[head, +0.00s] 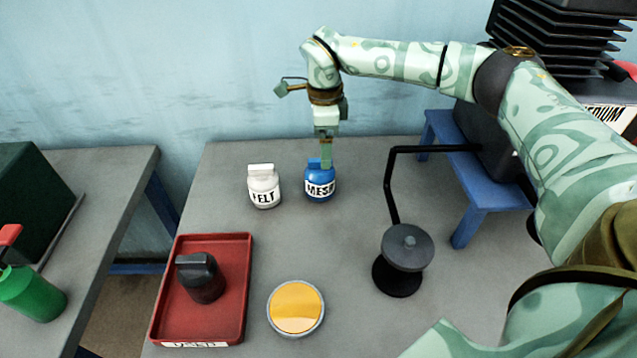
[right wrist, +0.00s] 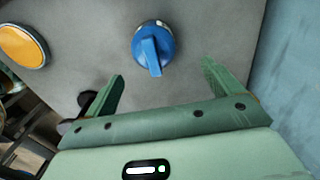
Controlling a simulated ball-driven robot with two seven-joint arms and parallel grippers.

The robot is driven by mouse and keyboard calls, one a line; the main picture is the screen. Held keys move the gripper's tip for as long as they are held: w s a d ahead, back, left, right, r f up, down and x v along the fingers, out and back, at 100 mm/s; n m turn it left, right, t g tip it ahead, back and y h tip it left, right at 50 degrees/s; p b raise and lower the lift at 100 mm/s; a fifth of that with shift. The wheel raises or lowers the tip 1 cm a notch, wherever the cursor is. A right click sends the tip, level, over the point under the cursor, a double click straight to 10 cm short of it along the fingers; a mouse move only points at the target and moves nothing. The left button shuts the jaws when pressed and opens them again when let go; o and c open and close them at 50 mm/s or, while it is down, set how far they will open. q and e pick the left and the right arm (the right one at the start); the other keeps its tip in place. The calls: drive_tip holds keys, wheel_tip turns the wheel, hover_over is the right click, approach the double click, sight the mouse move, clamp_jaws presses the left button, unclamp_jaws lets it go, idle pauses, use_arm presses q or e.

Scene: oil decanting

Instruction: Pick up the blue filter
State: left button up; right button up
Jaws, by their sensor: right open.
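The blue filter (head: 321,187), labelled MESH, stands upright on the grey table near its back edge. In the right wrist view the blue filter (right wrist: 153,46) shows from above, with a raised bar handle on top. My right gripper (head: 326,160) is directly above and partly in front of the filter's top in the head view. In the right wrist view my right gripper (right wrist: 160,78) is open, its two fingers apart with nothing between them, and the filter lies beyond the fingertips, roughly centred. My left gripper is not in view.
A white FELT filter (head: 264,188) stands close to the left of the blue one. A red tray (head: 225,312) holds a dark filter (head: 201,278). A yellow-topped round dish (head: 296,307), a black stand (head: 404,252) and a blue bench (head: 487,192) are nearby.

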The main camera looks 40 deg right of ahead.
sight(320, 177)
drive_tip(key=shift+a+f, duration=0.2)
drive_tip(key=shift+f, duration=0.35)
drive_tip(key=f, duration=0.1)
drive_tip(key=f+b, duration=0.1)
drive_tip(key=f, duration=0.1)
drive_tip(key=f+b, duration=0.1)
drive_tip(key=shift+a+f, duration=0.25)
drive_tip(key=shift+a, duration=0.15)
drive_tip(key=shift+s+r, duration=0.1)
drive_tip(key=shift+r, duration=0.05)
drive_tip(key=c, duration=1.6)
